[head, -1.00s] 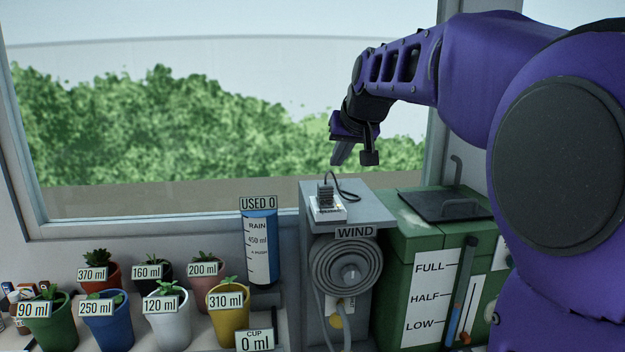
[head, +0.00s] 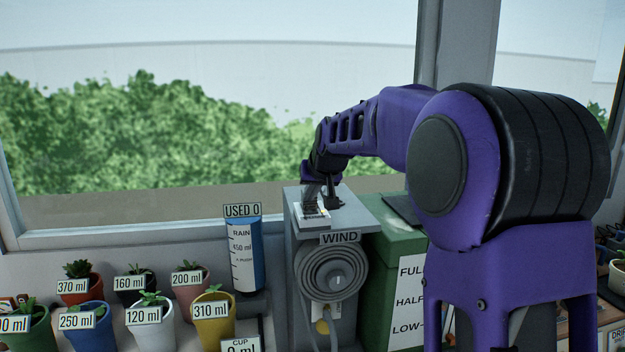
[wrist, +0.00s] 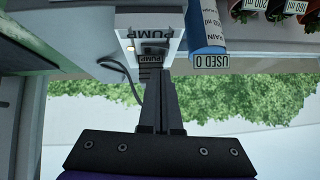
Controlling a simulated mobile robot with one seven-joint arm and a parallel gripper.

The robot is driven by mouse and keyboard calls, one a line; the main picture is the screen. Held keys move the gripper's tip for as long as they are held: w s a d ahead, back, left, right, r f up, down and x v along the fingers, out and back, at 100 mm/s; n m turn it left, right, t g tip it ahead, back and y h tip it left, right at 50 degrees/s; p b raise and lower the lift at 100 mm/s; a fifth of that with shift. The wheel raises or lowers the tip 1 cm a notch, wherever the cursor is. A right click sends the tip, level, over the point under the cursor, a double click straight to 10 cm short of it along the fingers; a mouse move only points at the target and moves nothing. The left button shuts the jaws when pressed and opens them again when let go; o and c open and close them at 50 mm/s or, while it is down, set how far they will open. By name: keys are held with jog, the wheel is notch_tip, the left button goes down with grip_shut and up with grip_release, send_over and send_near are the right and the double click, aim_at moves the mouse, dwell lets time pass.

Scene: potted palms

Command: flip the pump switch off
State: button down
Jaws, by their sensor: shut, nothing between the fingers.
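The white pump switch box (head: 325,221) sits on top of the grey stand with the wind reel. A dark plug with a black cord rises at the box. My gripper (head: 312,196) is shut and empty, pointing down directly over the box. In the wrist view its fingertips (wrist: 157,84) are close to the plug and switch. They hide part of it, and I cannot tell whether they touch.
A blue rain cylinder (head: 245,258) marked USED 0 stands left of the grey stand (head: 292,250). Several labelled potted plants (head: 150,312) are farther left. A green tank (head: 395,255) stands to the right, partly behind my arm. The window is behind.

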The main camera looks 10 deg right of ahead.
aim_at(313, 209)
jog(key=shift+a+f, duration=0.1)
jog(key=shift+f, duration=0.75)
jog(key=shift+f, duration=0.1)
jog(key=shift+s+a+f+b, duration=0.1)
jog(key=shift+a+f+b, duration=0.15)
jog(key=shift+f+b, duration=0.25)
jog(key=shift+r, duration=0.2)
jog(key=shift+f, duration=0.1)
jog(key=shift+d, duration=0.15)
jog(key=shift+s+d, duration=0.1)
jog(key=shift+d, duration=0.75)
